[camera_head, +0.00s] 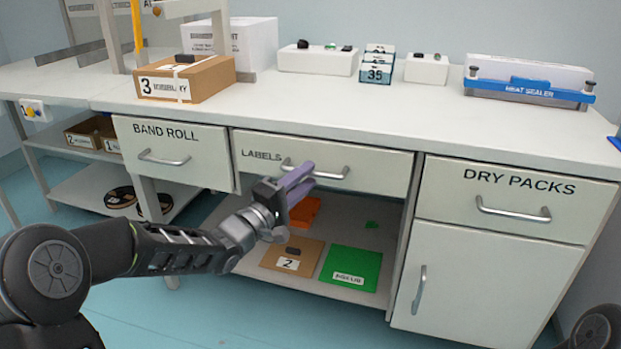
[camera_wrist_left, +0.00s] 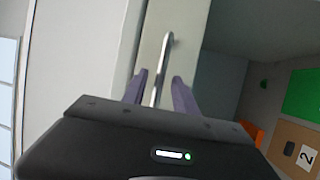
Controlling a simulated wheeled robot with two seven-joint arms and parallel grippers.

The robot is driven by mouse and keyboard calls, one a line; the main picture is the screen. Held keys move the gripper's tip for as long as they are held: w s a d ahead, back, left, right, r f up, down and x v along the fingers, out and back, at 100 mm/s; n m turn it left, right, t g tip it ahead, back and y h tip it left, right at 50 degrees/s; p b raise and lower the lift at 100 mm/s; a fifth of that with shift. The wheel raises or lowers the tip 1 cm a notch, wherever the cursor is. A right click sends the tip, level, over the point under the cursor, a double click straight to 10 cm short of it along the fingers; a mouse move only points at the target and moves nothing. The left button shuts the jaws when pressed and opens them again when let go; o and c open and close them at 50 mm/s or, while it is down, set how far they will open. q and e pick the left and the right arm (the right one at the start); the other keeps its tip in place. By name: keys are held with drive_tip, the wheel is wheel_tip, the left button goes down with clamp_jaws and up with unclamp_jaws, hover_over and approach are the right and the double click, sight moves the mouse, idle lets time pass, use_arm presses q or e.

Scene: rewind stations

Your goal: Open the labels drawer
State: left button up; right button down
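The labels drawer (camera_head: 375,170) is in the middle of the bench, marked LABELS, and its front looks flush with the bench. Its metal bar handle (camera_head: 335,174) is partly behind my left gripper (camera_head: 300,180). In the left wrist view the handle (camera_wrist_left: 166,58) runs between the two purple fingers of my left gripper (camera_wrist_left: 160,92). The fingers are open, one on each side of the bar, with a visible gap to it. My right gripper is not in view.
The band roll drawer (camera_head: 180,165) is to the left and the dry packs drawer (camera_head: 505,218) to the right. Below is an open shelf with a green folder (camera_head: 350,264) and a brown packet (camera_head: 278,262). The bench top (camera_head: 330,105) carries boxes and a heat sealer (camera_head: 528,82).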

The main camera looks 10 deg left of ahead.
use_arm(q)
drive_tip(key=shift+x, duration=1.05)
drive_tip(key=shift+c, duration=0.2)
clamp_jaws()
idle(0.4)
